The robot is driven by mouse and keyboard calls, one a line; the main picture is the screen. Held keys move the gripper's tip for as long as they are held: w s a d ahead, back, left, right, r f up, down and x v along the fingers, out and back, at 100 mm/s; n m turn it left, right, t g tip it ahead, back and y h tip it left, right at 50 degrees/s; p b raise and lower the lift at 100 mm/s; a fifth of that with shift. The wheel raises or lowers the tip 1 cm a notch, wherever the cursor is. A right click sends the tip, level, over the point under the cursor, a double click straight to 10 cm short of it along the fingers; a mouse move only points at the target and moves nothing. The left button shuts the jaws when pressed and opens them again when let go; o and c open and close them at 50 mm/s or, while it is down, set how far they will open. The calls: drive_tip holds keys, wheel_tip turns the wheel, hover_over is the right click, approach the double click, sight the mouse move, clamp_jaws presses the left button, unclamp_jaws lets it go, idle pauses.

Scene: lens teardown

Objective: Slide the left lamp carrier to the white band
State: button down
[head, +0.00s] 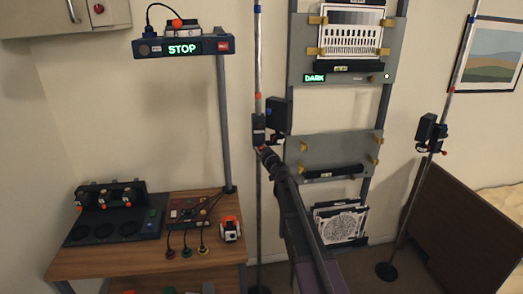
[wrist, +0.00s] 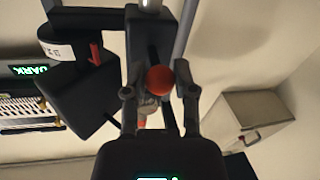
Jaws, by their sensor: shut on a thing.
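The left lamp carrier (head: 258,131) is a dark block on the left upright pole (head: 258,50), with its black lamp head (head: 277,114) on the right side. My gripper (head: 265,152) is at the carrier, at the end of my arm. In the wrist view my gripper (wrist: 158,92) is shut on the carrier's round red knob (wrist: 160,79). The lamp head (wrist: 78,50) with a white label and a red lever is at left there. The pole has an orange band (head: 258,96) above the carrier and a blue band (head: 257,8) near the top.
A second lamp carrier (head: 427,133) is on the right pole (head: 406,215). Grey panels (head: 330,152) with yellow clips stand just right of the left pole; a display reads DARK (head: 314,78). A shelf with a STOP sign (head: 182,48) and a wooden bench (head: 95,263) are at left.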

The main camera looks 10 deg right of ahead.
wheel_tip(320, 180, down, 12)
drive_tip(key=b, duration=1)
drive_tip(key=shift+r, duration=0.2)
drive_tip(key=shift+c, duration=2.1)
unclamp_jaws()
drive_tip(key=shift+s, duration=0.1)
drive_tip(key=s+d, duration=0.2)
drive_tip(key=s, duration=0.9)
drive_tip(key=shift+s+d, duration=0.15)
drive_tip(key=shift+s, duration=0.15)
